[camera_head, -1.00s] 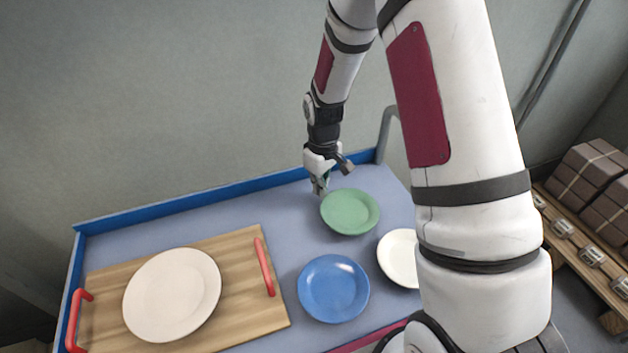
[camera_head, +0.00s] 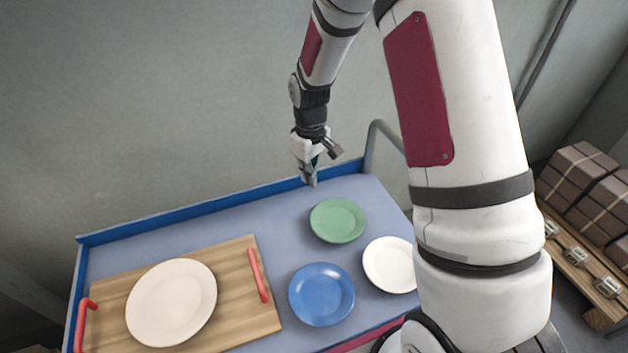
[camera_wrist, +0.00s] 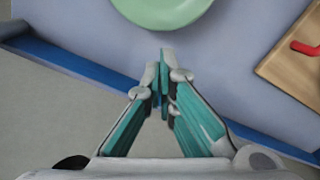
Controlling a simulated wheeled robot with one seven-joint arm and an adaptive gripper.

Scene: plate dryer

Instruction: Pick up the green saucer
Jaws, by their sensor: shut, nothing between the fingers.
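The green saucer (camera_head: 338,220) lies flat on the blue-grey table top near its back right part. It also shows in the wrist view, cut off by the top edge (camera_wrist: 162,12). My gripper (camera_head: 311,183) is above the table's back edge, behind and to the left of the saucer in the head view. In the wrist view my gripper's fingertips (camera_wrist: 161,65) are together with nothing between them, apart from the saucer's rim.
A blue saucer (camera_head: 321,295) and a white saucer (camera_head: 390,265) lie in front of the green one. A wooden board (camera_head: 235,285) with red handles bears a large cream plate (camera_head: 171,302) at the left. A raised blue rim (camera_head: 190,213) runs along the table's back.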

